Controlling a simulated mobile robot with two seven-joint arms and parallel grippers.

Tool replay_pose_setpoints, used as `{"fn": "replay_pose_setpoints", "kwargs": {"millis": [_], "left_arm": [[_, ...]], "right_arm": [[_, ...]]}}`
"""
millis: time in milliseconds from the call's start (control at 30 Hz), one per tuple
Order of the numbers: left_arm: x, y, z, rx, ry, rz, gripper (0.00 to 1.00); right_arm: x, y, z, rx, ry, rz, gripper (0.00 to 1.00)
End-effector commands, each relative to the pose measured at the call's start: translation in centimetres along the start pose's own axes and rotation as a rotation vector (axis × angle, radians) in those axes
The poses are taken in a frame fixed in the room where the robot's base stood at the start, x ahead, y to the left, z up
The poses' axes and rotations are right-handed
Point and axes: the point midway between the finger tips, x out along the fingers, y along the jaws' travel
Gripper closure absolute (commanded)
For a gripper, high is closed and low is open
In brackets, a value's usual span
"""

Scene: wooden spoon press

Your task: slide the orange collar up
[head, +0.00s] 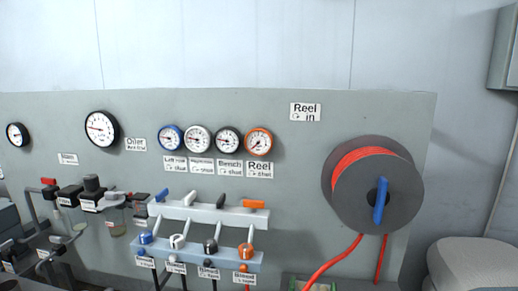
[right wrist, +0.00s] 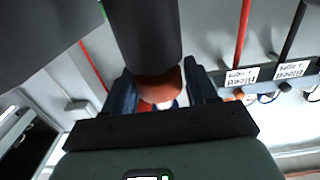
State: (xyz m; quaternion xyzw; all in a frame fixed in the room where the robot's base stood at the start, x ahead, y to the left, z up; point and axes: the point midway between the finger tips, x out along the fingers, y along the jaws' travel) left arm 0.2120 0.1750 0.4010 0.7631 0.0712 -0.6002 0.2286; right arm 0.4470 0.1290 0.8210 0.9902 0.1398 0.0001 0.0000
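In the right wrist view, my right gripper (right wrist: 162,84) has its two dark blue fingers apart. A rounded orange part (right wrist: 160,84), likely the orange collar, shows at the end of a thick dark cylinder (right wrist: 145,35) between them. The fingers stand close on both sides of it; whether they touch it I cannot tell. The cylinder hides much of what lies behind. In the head view, neither gripper shows. An orange fitting (head: 245,251) sits at the right end of the lower grey manifold (head: 203,252), above a label. An orange lever (head: 254,204) is on the upper rail.
A reel (head: 381,190) with red hose (head: 333,263) and a blue handle stands out from the panel (head: 300,190) at the right. Gauges run across the panel. Black valve blocks (head: 82,196) and pipes crowd the left. Another red hose (right wrist: 242,30) shows in the right wrist view.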

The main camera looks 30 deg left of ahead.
Motion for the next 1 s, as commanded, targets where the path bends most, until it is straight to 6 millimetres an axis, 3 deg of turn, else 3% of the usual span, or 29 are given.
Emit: {"fn": "replay_pose_setpoints", "kwargs": {"millis": [1000], "left_arm": [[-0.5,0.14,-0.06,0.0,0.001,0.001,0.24]], "right_arm": [[0.0,0.05,-0.6,0.0,0.0,0.001,0.6]]}}
